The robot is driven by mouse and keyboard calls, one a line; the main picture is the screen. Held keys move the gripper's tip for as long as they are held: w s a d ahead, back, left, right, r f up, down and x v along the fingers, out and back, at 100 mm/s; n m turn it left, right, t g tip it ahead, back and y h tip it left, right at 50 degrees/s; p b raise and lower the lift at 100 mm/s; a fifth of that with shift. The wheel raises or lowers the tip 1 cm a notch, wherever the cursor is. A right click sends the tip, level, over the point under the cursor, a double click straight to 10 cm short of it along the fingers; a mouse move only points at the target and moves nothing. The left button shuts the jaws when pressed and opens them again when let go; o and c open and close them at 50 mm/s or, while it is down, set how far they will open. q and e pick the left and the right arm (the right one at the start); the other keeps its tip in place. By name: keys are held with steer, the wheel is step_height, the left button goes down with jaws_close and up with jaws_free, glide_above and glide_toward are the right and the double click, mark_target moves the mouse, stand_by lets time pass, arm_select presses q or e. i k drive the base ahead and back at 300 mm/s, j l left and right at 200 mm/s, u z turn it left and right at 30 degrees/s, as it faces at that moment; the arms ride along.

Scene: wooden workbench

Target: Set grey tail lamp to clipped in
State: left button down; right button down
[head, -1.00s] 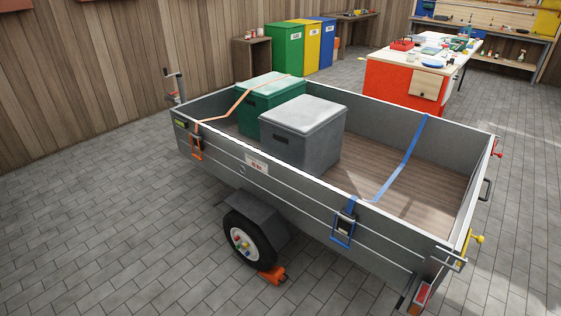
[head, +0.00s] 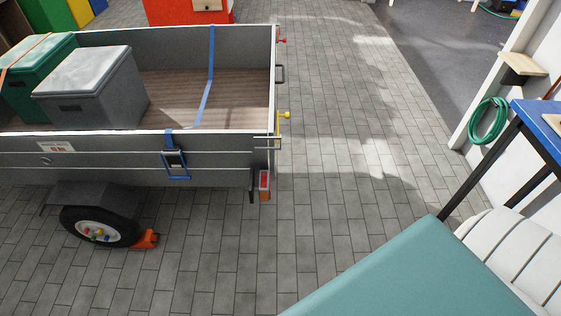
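The grey trailer (head: 215,160) stands on the left side of the head view with its rear end toward the middle. A tail lamp (head: 264,185) with a red and orange lens hangs at its near rear corner, below the side wall. It is too small to tell whether it is clipped in, and its housing colour is not clear. Neither of my grippers is in view.
A teal flat surface (head: 400,275) fills the lower right, beside a white slatted seat (head: 515,250). A blue-edged table (head: 540,125) stands at right. An orange wheel chock (head: 146,239) touches the trailer wheel (head: 98,227). Paved floor (head: 350,150) behind the trailer is free.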

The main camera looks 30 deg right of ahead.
mark_target(264, 182)
steer(key=k+l+z, duration=0.1)
steer(key=l+z, duration=0.15)
steer(key=k+l+z, duration=0.1)
steer(key=l+z, duration=0.15)
steer(key=l, duration=0.15)
steer(key=i+l+u, duration=0.1)
steer(key=u, duration=1)
steer(key=l+u, duration=0.35)
steer(key=l, duration=0.25)
steer(key=l+u, duration=0.3)
steer(key=l, duration=0.3)
steer(key=l+u, duration=0.35)
steer(key=l, duration=0.25)
steer(key=k+l+u, duration=0.15)
steer(key=l+u, duration=0.15)
steer(key=l, duration=0.25)
